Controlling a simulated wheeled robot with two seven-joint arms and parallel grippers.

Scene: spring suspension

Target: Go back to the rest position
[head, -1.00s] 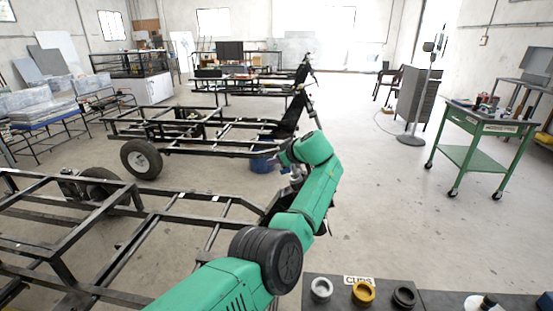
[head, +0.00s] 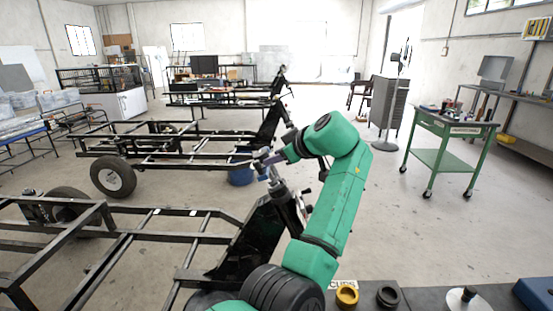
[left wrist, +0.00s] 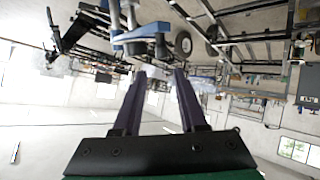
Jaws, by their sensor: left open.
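My left gripper (head: 268,160) is at the end of the green arm in the head view, its fingers pointing left in front of a blue drum. In the left wrist view, its two dark purple fingers (left wrist: 160,75) stand apart with nothing between them. A black frame (head: 240,240) with an upright suspension part (head: 290,205) at its end stands below the gripper, partly hidden by my arm. The gripper appears clear of it. My right gripper is not in view.
A dark table with a yellow ring (head: 347,296), a black ring (head: 388,297) and a blue box (head: 538,293) is at the bottom right. A green trolley (head: 445,160) stands further back. More black frames (head: 180,150) stand at the left. The floor at centre right is clear.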

